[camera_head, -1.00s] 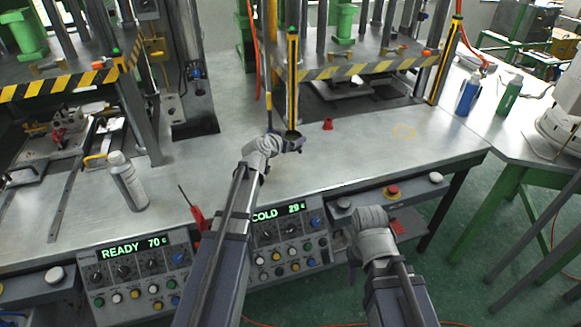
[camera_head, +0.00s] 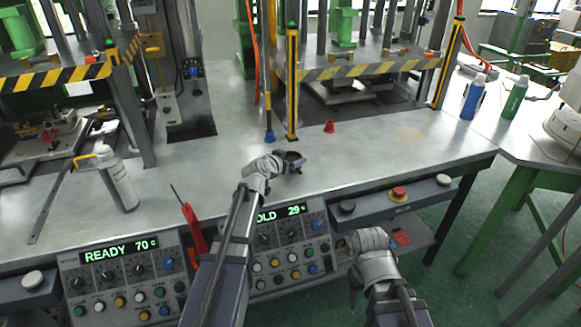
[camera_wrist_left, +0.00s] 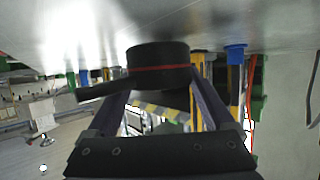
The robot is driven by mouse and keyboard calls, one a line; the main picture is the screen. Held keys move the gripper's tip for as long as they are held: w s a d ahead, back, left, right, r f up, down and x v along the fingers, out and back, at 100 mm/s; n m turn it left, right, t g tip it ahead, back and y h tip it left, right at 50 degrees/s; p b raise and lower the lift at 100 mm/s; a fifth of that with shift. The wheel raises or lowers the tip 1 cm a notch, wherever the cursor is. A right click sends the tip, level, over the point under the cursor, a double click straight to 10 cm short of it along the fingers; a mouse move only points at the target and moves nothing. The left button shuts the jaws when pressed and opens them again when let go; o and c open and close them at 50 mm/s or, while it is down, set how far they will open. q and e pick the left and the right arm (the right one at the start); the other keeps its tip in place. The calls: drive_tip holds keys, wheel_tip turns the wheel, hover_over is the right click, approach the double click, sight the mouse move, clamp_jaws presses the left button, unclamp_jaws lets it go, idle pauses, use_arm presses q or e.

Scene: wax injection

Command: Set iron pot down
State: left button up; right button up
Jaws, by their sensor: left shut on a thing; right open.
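The iron pot (camera_head: 292,157) is a small dark round vessel near the front middle of the metal table. In the left wrist view the pot (camera_wrist_left: 158,56) is black with a thin red line around it and a handle pointing left. My left gripper (camera_head: 284,165) is shut on the pot, with a finger on either side of it in the wrist view. I cannot tell whether the pot's base touches the table. My right gripper (camera_head: 354,284) is low, in front of the table edge, and is open and empty.
A red funnel-like piece (camera_head: 329,126) and a blue-based tool (camera_head: 269,136) stand behind the pot. A grey bottle (camera_head: 117,180) stands left. Control panels (camera_head: 128,273) line the front edge.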

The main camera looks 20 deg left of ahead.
use_arm(q)
drive_tip(key=shift+f, duration=0.55)
drive_tip(key=shift+r, duration=0.15)
use_arm(e)
drive_tip(key=shift+f, duration=0.45)
use_arm(q)
drive_tip(key=o, duration=1.3)
use_arm(e)
drive_tip(key=shift+f, duration=0.15)
use_arm(q)
drive_tip(key=shift+r, duration=0.1)
drive_tip(key=p+v, duration=0.4)
drive_tip(key=v, duration=0.8)
drive_tip(key=shift+p, duration=0.3)
use_arm(e)
wheel_tip(320, 180, up, 5)
drive_tip(key=shift+f, duration=0.1)
